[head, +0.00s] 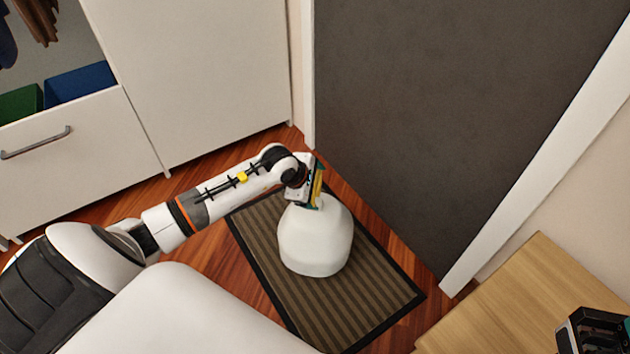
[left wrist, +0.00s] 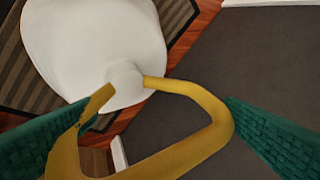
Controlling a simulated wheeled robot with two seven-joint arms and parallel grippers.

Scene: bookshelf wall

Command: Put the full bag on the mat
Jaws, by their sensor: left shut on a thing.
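The full bag (head: 316,240) is a bulging white sack with a yellow handle, upright over the striped brown mat (head: 385,293). I cannot tell whether its base touches the mat. My left gripper (head: 312,203) is at the top of the bag, shut on its handle. In the left wrist view the yellow handle (left wrist: 215,110) loops between the green fingers, and the white bag (left wrist: 95,45) hangs beyond it. The bag hides the middle of the mat. My right gripper (head: 590,330) shows only partly at the bottom right corner, over a wooden surface.
A dark grey door (head: 440,110) with a white frame stands behind the mat. White cabinets (head: 200,75) are at the left, with green and blue bins in an open compartment. A light wooden top (head: 530,290) is at the right. Reddish wood floor surrounds the mat.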

